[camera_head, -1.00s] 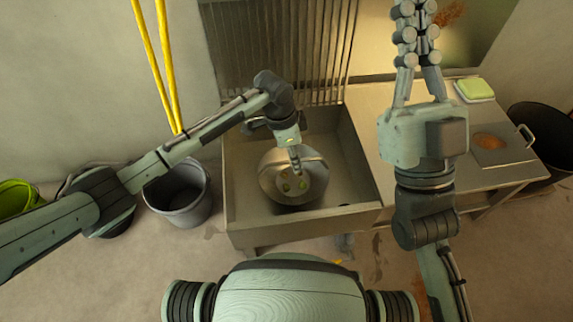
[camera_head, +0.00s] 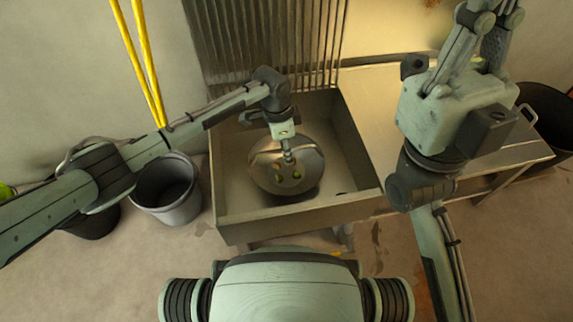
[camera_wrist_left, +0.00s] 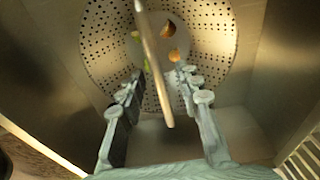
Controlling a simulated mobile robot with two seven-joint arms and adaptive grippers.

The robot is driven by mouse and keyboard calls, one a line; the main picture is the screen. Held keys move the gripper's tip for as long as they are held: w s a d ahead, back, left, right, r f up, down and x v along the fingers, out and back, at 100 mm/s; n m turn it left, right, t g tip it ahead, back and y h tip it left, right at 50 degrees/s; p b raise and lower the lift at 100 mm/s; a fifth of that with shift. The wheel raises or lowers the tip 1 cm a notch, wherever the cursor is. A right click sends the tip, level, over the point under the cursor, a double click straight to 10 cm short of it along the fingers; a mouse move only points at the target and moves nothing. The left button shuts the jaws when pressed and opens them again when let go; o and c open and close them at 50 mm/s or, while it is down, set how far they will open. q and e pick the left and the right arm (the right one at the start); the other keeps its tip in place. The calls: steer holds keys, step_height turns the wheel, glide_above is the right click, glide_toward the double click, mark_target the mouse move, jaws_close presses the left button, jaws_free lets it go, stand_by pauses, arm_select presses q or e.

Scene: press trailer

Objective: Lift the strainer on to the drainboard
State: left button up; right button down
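The strainer (camera_head: 310,170) is a round metal bowl in the sink basin, with several green and orange scraps in it. In the left wrist view its perforated wall (camera_wrist_left: 100,45) fills the top, and a bar-like handle (camera_wrist_left: 152,60) crosses above the bowl. My left gripper (camera_head: 289,157) points down over the strainer. In the left wrist view its fingers (camera_wrist_left: 162,78) are apart, with the handle between them and no clear contact. The drainboard (camera_head: 372,92) is the flat metal top to the right of the basin. My right gripper (camera_head: 489,22) is raised above it, its fingertips cut off.
The sink basin (camera_head: 232,222) has raised walls around the strainer. A grey bucket (camera_head: 168,192) stands on the floor to its left, and a dark bin (camera_head: 548,108) at far right. Yellow poles (camera_head: 140,62) lean against the wall. My right arm hides part of the drainboard.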

arm_select(q)
steer(key=shift+f, duration=0.25)
stand_by(0.5)
steer(key=shift+c, duration=0.3)
jaws_close()
